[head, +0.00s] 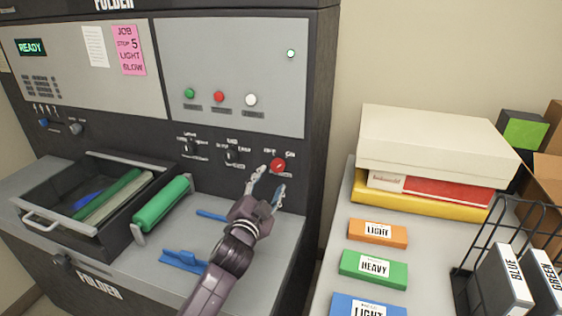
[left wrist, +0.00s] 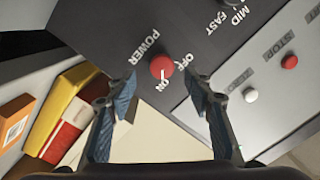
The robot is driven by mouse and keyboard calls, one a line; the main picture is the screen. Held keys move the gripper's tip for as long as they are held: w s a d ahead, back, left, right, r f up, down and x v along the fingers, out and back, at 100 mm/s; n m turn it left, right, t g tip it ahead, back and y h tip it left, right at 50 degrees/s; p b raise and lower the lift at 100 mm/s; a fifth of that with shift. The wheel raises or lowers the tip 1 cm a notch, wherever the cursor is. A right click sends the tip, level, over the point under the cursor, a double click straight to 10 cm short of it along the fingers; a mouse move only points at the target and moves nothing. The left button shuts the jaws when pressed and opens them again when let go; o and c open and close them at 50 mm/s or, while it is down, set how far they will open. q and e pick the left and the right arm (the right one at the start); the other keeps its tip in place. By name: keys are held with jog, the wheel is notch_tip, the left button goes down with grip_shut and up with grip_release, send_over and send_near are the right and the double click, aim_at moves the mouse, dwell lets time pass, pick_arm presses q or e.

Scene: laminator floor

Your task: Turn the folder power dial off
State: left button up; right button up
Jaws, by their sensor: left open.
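The red folder power dial (head: 278,166) sits on the dark front of the folder, at the right of its row of controls. A pale mark on the knob appears to point toward ON. My left gripper (head: 271,183) is open in front of the dial. In the left wrist view the fingertips (left wrist: 160,82) stand on either side of the knob, with gaps visible. Contact cannot be told. My right gripper is not in view.
Two dark dials (head: 231,155) sit left of the power dial. Below are a work surface with blue guides (head: 184,261), a green roller (head: 162,204) and an open drawer (head: 40,222). A side table at right holds boxes (head: 430,145) and a wire rack (head: 462,285).

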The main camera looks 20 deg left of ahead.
aim_at(277, 168)
pick_arm(q)
jog(key=w, duration=0.3)
jog(key=w+p, duration=0.1)
jog(key=shift+w+r, duration=0.2)
jog(key=shift+r, duration=0.15)
jog(key=shift+w+f, duration=0.15)
jog(key=shift+w, duration=1.15)
jog(key=c, duration=1.2)
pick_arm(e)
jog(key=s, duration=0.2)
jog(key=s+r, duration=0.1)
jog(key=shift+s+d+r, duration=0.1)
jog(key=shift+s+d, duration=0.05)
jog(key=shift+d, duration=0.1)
